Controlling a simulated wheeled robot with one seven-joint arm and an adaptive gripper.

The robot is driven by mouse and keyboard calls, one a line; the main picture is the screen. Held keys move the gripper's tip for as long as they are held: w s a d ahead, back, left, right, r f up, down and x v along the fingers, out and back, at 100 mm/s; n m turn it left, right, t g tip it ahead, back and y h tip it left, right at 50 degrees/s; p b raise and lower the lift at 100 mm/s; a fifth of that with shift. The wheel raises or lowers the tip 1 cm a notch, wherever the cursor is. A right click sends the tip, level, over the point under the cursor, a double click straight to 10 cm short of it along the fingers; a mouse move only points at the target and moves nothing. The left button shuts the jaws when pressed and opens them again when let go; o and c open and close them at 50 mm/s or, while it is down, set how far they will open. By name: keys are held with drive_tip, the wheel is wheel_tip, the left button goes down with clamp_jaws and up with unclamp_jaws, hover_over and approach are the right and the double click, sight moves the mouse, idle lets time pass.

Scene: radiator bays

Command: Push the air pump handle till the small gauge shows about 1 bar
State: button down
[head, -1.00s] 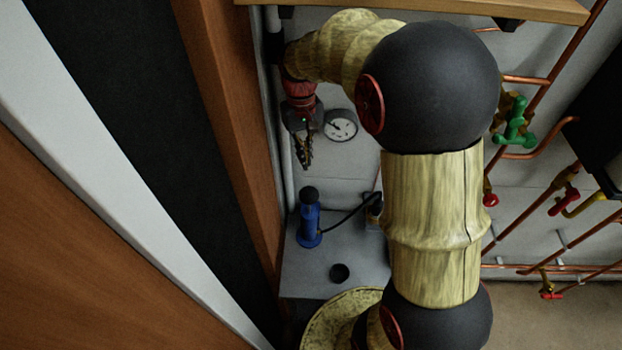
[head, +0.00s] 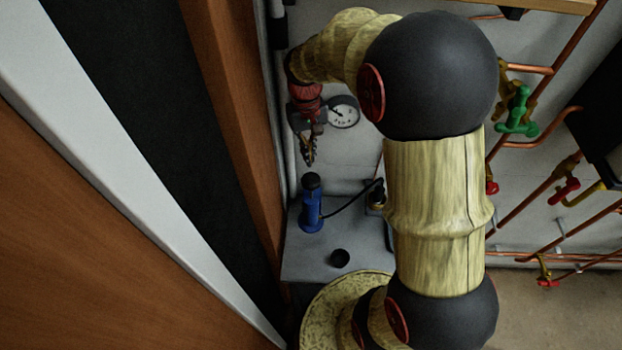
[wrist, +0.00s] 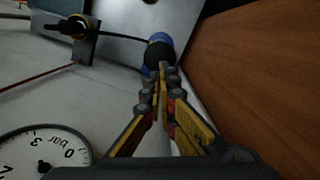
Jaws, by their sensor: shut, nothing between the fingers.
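The air pump has a blue body (head: 311,215) and a black handle (head: 312,181) on top. It stands upright on a grey shelf. My gripper (head: 309,160) is shut and empty, pointing down just above the handle, with a small gap in the head view. In the wrist view my fingertips (wrist: 162,70) overlap the black handle (wrist: 159,55), so contact cannot be told there. A round white gauge (head: 343,112) hangs on the wall behind. In the wrist view the gauge (wrist: 45,155) is cut off, and its needle reading is not clear.
The grey shelf (head: 300,262) also holds a small black round piece (head: 340,258). A dark hose (head: 352,198) runs from the pump to a brass fitting (head: 377,197). A brown wooden panel (head: 232,120) stands close on the left. Copper pipes with valves are at right.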

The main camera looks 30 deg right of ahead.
sight(310, 177)
drive_tip(key=shift+s+f+b, duration=0.15)
drive_tip(key=shift+f+b, duration=0.8)
drive_tip(key=shift+f, duration=0.5)
drive_tip(key=shift+s+f+b, duration=0.15)
drive_tip(key=shift+f+b, duration=0.75)
drive_tip(key=shift+f, duration=0.55)
